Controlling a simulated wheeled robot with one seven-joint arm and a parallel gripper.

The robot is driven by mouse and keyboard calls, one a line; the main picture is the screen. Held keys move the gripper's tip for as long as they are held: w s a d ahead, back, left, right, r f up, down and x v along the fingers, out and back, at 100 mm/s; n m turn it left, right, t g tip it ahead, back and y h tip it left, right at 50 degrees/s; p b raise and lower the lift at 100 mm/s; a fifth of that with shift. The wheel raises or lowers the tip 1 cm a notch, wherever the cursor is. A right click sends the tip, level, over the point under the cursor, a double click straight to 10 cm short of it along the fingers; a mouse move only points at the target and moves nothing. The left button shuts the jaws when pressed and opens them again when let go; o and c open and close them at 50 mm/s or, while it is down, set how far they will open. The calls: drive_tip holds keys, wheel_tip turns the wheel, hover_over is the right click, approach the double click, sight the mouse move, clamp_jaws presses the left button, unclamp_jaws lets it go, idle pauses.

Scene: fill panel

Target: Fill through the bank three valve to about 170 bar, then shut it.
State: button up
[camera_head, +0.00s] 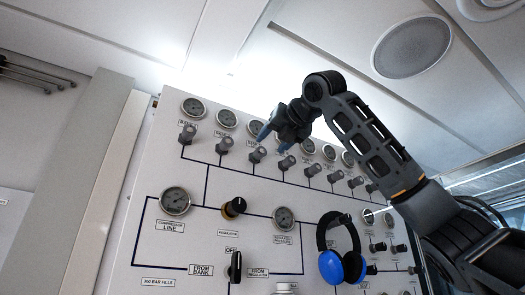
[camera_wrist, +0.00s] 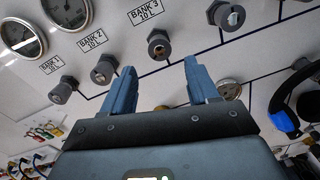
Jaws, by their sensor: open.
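The bank three valve (camera_wrist: 160,45) is a dark grey knob below the BANK 3 label (camera_wrist: 145,13) in the wrist view. It also shows in the head view (camera_head: 257,155), third from the left in the upper valve row. My gripper (camera_wrist: 159,66) is open and empty, its blue fingers apart. In the wrist view the valve appears between and just beyond the fingertips; I cannot tell any contact. In the head view my gripper (camera_head: 273,139) is beside the third gauge (camera_head: 254,128), which it partly covers. That gauge's needle is too small to read.
Neighbouring valves stand close on both sides, such as the bank two valve (camera_wrist: 103,69) and the fourth valve (camera_wrist: 226,14). Blue headphones (camera_head: 332,262) hang on the panel lower right. The regulator knob (camera_head: 233,207) and compressor line gauge (camera_head: 175,201) are below.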

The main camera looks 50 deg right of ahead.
sight(261, 152)
drive_tip(key=p+x, duration=0.2)
drive_tip(key=x, duration=0.4)
drive_tip(key=shift+w+d, duration=0.15)
drive_tip(key=shift+w, duration=0.15)
drive_tip(key=shift+c, duration=0.2)
drive_tip(key=c, duration=1)
